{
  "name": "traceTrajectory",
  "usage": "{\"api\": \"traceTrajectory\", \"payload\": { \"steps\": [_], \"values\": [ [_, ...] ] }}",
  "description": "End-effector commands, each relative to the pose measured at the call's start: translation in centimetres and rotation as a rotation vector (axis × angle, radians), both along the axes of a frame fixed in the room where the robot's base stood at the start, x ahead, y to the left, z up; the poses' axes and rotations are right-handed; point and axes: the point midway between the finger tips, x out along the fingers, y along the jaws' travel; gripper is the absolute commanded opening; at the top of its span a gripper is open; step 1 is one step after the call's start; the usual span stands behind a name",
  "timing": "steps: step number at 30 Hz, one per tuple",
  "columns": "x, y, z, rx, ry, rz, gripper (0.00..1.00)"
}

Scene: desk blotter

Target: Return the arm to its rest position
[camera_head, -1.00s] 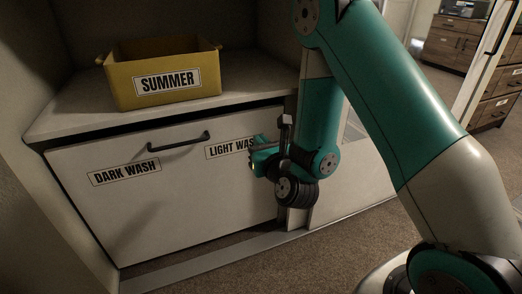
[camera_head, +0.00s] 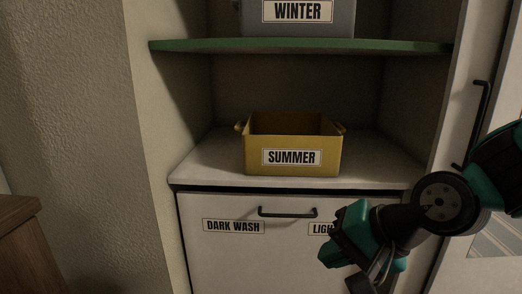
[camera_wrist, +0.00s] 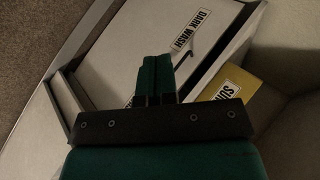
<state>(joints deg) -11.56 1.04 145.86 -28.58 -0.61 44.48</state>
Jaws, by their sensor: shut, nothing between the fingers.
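My gripper (camera_head: 338,252) is at the lower right in the camera_head view, in front of the white drawer front (camera_head: 240,262) and covering part of its "LIGHT WASH" label. In the camera_wrist view, the two green fingers of my gripper (camera_wrist: 154,72) lie side by side, shut with nothing between them. My arm, teal and dark, enters from the right edge. No contact between the gripper and the drawer shows.
A yellow "SUMMER" bin (camera_head: 258,156) stands on the white shelf above the drawer. The drawer has a dark handle (camera_head: 287,213). A grey "WINTER" bin (camera_head: 330,27) sits on the green-edged shelf (camera_head: 300,46). A brown wooden surface (camera_head: 20,210) is at the left.

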Motion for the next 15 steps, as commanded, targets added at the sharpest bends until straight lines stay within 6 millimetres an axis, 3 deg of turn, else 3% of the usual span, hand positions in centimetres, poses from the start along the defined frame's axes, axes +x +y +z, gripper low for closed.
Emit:
{"api": "traceTrajectory", "payload": {
  "steps": [3, 11, 12, 15],
  "values": [
    [-4.5, -0.7, 2.0, -0.193, -0.061, 0.342, 0.0],
    [-12.8, -4.0, 4.7, -0.462, -0.134, 0.993, 0.0],
    [-12.5, -3.8, 6.9, -0.455, -0.126, 0.976, 0.0],
    [-12.4, -3.8, 9.7, -0.453, -0.123, 0.972, 0.0]
  ]
}}
